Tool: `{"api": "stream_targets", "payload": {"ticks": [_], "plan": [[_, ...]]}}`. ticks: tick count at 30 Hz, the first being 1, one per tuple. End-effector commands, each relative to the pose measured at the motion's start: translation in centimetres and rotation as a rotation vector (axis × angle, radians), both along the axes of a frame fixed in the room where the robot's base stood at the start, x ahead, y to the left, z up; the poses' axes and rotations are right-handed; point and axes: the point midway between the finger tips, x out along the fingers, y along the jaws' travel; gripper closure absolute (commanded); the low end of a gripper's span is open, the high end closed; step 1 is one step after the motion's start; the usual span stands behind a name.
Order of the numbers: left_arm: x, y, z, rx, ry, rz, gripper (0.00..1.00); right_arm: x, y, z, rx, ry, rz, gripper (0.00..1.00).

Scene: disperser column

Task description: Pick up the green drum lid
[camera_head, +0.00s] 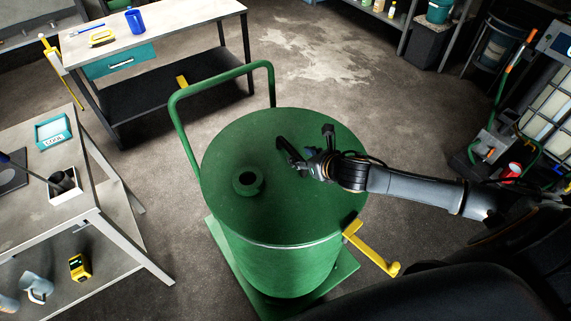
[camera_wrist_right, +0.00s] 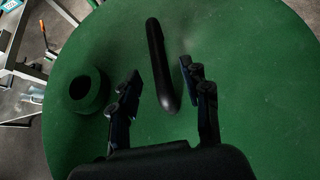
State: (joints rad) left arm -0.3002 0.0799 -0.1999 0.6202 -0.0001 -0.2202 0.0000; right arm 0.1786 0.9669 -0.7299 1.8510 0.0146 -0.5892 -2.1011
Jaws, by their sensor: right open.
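The green drum lid (camera_head: 225,140) is the round flat top of a green drum (camera_head: 290,268) in the middle of the head view. A raised ring-shaped opening (camera_head: 248,181) sits on it. A black bar handle (camera_wrist_right: 158,65) stands on the lid in the right wrist view. My right gripper (camera_head: 312,150) is over the lid's right half, and its fingers are open. In the right wrist view the near end of the handle lies between and just ahead of the fingertips (camera_wrist_right: 160,84). I cannot tell how high the fingers are above the lid. My left gripper is not in view.
The drum stands on a green cart with a tall push handle (camera_head: 225,77) behind it and a yellow lever (camera_head: 372,248) at the front right. Grey tables (camera_head: 90,215) stand left and back left. The floor (camera_head: 315,55) behind the drum is clear.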

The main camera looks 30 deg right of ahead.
Motion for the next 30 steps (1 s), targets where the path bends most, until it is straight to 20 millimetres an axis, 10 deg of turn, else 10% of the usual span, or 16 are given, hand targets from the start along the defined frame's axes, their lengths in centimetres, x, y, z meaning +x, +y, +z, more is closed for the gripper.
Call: {"api": "stream_targets", "payload": {"ticks": [27, 30], "plan": [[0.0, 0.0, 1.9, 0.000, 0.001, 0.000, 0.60, 5.3, 0.8, -2.9, 0.000, 0.001, 0.001, 0.53], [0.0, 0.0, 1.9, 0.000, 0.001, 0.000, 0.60, 5.3, 0.8, -2.9, 0.000, 0.001, 0.001, 0.69]]}}
